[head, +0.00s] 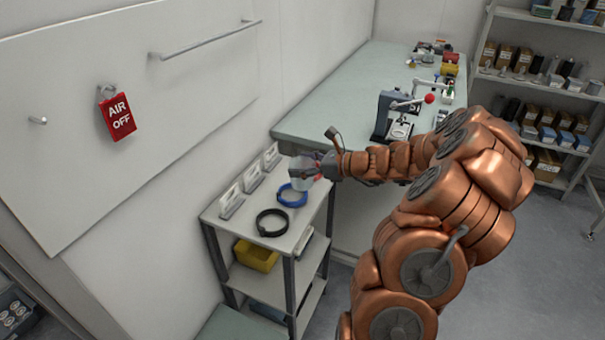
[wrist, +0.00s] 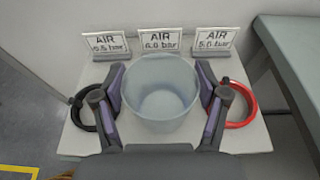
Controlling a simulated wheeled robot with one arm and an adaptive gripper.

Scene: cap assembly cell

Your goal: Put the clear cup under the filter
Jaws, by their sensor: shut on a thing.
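The clear cup (wrist: 160,92) is between the two fingers of my gripper (wrist: 161,100) in the wrist view, with its round mouth facing the camera. My gripper is shut on it. In the head view, the cup (head: 302,173) is at the end of my gripper (head: 318,166), over the small cart and close to the blue ring (head: 291,197). From the head view I cannot tell whether the cup touches anything below. I cannot pick out a filter for certain in either view.
The cart top (head: 233,229) also holds a black ring (head: 271,223), a red ring (wrist: 238,106) and three upright AIR pressure signs (wrist: 169,39). A green-topped bench (head: 335,103) stands beside it, with a lever device (head: 392,114) on it. A wall panel (head: 60,150) is at left.

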